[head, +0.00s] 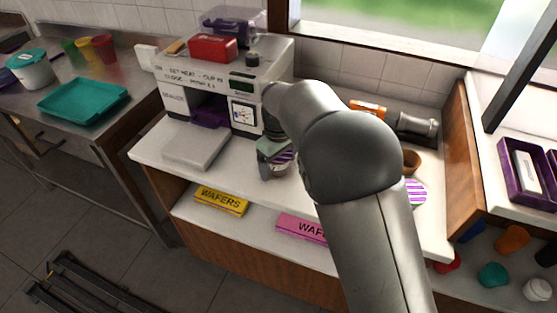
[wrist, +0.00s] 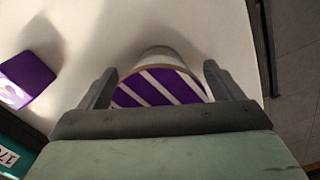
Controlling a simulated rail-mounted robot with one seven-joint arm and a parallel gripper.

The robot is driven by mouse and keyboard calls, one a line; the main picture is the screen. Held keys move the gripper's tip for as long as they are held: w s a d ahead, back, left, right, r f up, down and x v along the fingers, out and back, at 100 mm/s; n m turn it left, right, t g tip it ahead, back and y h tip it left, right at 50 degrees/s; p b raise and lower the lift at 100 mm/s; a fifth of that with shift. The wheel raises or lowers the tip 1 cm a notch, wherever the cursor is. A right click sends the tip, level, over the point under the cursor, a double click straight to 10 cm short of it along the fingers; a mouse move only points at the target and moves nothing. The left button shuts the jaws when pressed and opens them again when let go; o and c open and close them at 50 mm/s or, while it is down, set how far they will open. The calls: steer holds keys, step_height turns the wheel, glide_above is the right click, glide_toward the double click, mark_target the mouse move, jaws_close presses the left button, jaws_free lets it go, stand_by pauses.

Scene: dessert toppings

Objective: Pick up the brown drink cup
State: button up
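A small brown, ring-like cup (head: 412,160) shows at the right of the counter in the head view, partly hidden behind my arm. My gripper (head: 276,167) is low at the counter's front, left of my arm. In the wrist view my gripper (wrist: 160,88) has its fingers apart, one on each side of a purple-and-white striped round thing (wrist: 158,88) with a tan rim. The striped thing also shows beside my gripper in the head view (head: 285,156). Finger contact with it is not clear.
A white machine (head: 243,83) stands behind my gripper, with a grey plate (head: 196,145) at its left. A second striped thing (head: 415,192) is right of my arm. Wafer boxes, one yellow (head: 221,201), lie on the shelf below. A purple item (wrist: 27,78) is left in the wrist view.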

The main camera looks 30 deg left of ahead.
steer(key=c, duration=0.9)
steer(key=shift+r, duration=0.15)
steer(key=shift+r, duration=0.6)
steer(key=s+d+r+b, duration=0.1)
steer(key=d+r, duration=0.3)
steer(key=s+d+r+b, duration=0.1)
steer(key=s+d+r, duration=0.1)
steer(key=d+r, duration=0.1)
steer(key=s+d+r+b, duration=0.1)
steer(key=s+d+r, duration=0.1)
steer(key=d+r, duration=0.2)
steer(key=shift+d+r, duration=0.3)
steer(key=shift+d, duration=0.65)
